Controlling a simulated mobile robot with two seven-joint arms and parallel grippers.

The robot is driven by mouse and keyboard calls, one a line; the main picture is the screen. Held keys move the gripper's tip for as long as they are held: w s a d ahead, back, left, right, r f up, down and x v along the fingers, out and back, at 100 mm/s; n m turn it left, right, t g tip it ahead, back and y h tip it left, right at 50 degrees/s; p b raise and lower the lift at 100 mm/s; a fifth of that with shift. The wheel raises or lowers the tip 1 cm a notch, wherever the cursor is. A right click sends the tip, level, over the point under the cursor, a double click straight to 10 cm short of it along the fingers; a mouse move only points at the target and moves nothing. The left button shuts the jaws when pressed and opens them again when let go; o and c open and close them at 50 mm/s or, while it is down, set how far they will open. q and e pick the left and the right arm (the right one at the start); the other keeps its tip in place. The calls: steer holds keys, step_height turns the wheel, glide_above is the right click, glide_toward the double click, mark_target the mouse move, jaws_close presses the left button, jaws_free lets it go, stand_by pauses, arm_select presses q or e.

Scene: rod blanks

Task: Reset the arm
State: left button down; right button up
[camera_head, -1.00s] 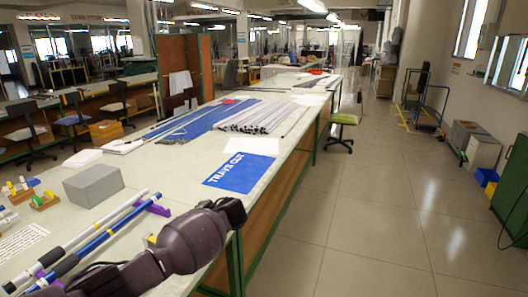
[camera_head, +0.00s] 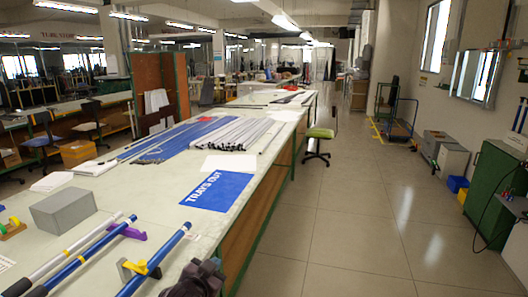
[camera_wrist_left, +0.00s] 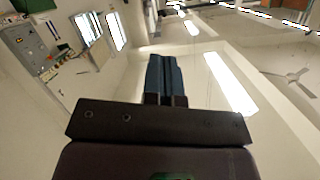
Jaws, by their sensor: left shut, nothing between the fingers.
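My left arm shows only as a dark piece (camera_head: 197,280) at the bottom edge of the head view, in front of the table. In the left wrist view the left gripper (camera_wrist_left: 167,62) has its two dark blue fingers together, with nothing between them. My right gripper is in neither view. Rods lie on the near left of the table: a white-and-blue rod (camera_head: 68,254), a blue rod (camera_head: 84,257) and another blue rod (camera_head: 155,260).
The long pale table (camera_head: 120,195) carries a grey box (camera_head: 63,209), a blue TRAYS OUT sheet (camera_head: 216,190), a purple holder (camera_head: 128,231) and a bundle of grey rods (camera_head: 236,134). A green chair (camera_head: 320,133) stands beside it. The floor (camera_head: 350,215) to the right is open.

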arm_select(q)
steer(key=s+a+f+n+g+y, duration=0.1)
steer(key=s+a+f, duration=0.4)
steer(key=s, duration=0.5)
steer(key=s+a+f+n+g+y, duration=0.1)
steer(key=s+a+f+n, duration=0.2)
steer(key=s+f, duration=0.3)
steer(key=s+a+f+n+y, duration=0.2)
steer(key=s+a+f, duration=0.4)
steer(key=s, duration=0.9)
steer(key=shift+s+a+g, duration=0.2)
steer(key=shift+a+g, duration=0.15)
steer(key=shift+g, duration=0.05)
